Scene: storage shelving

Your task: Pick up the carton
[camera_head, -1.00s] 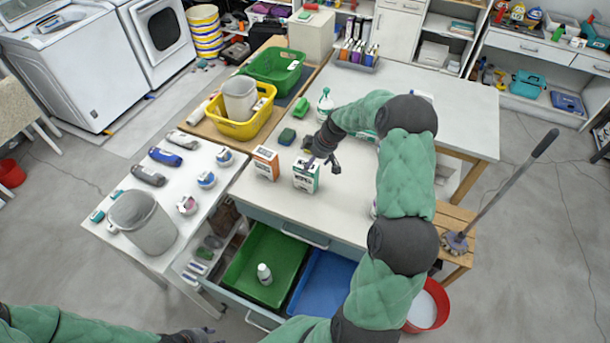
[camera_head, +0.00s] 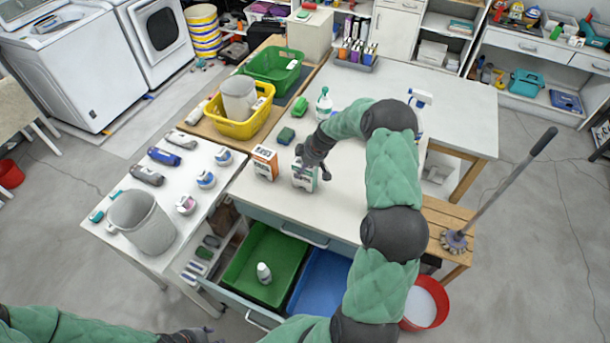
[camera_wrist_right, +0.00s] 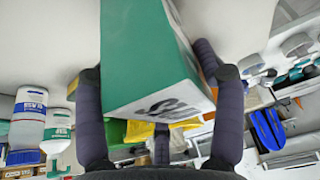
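The white and green carton (camera_head: 303,183) stands on the worktable (camera_head: 285,207). My right gripper (camera_head: 312,163) is over its top and partly hides it in the head view. In the right wrist view, the carton (camera_wrist_right: 150,60) lies between spread dark fingers of the right gripper (camera_wrist_right: 160,95), close to them on both sides. I cannot tell whether they touch it. My left gripper (camera_head: 192,335) is at the bottom edge of the head view, away from the table, and its fingers are not clear.
An orange and white carton (camera_head: 265,163) stands just left of the carton. A green sponge (camera_head: 286,136) and a spray bottle (camera_head: 324,103) stand behind. An open drawer with a green bin (camera_head: 237,272) and a blue bin (camera_head: 318,283) is below the front edge.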

